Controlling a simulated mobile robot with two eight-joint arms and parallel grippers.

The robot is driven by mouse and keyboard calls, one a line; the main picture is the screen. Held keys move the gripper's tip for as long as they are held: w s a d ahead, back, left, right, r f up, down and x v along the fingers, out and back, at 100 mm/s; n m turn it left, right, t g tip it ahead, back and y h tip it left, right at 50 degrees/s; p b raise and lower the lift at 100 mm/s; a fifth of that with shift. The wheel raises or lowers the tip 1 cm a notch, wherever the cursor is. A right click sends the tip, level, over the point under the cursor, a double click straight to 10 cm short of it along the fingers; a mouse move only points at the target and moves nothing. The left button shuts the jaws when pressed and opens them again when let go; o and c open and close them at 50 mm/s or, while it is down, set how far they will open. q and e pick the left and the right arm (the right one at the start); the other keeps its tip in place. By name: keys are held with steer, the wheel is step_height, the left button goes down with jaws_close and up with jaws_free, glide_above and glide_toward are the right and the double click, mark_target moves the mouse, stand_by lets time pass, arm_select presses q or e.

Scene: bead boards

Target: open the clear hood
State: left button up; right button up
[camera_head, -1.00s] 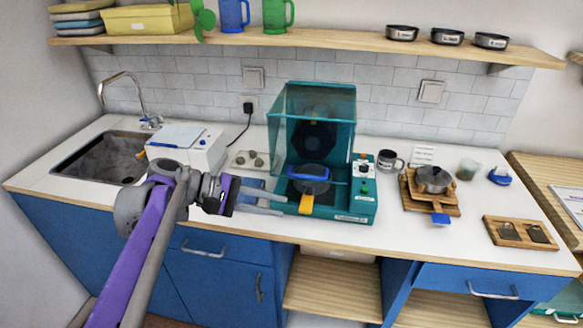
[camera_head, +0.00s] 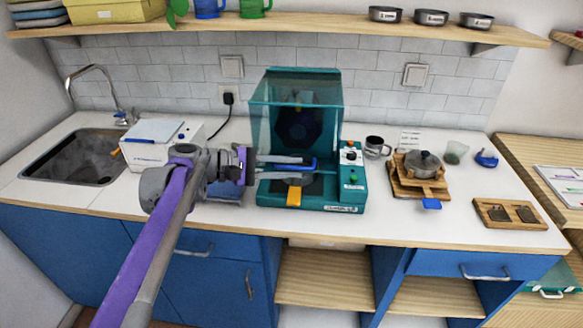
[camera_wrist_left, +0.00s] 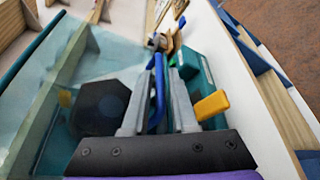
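The clear hood (camera_head: 270,100), a see-through teal box, stands over the back of the teal machine (camera_head: 353,190). A dark round part shows behind its panel. Its blue handle (camera_head: 310,166) is at the low front; I cannot tell exactly how far down the hood sits. My left gripper (camera_head: 299,167) reaches in from the left at handle height, one finger above the other. In the left wrist view, the blue handle (camera_wrist_left: 158,92) lies between the fingers of my left gripper (camera_wrist_left: 160,85), with gaps beside it. My right gripper is not in view.
An orange tab (camera_head: 294,196) sticks out at the machine's front, close below my fingers. A white box (camera_head: 150,152) and the sink (camera_head: 75,157) are to the left. A mug (camera_head: 376,147) and a pot (camera_head: 423,164) on wooden boards are to the right. A shelf (camera_head: 300,38) runs above.

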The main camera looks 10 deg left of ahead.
arm_select(q)
steer(key=shift+w+d+f, duration=0.1)
steer(key=shift+d, duration=0.2)
jaws_close()
stand_by(1.3)
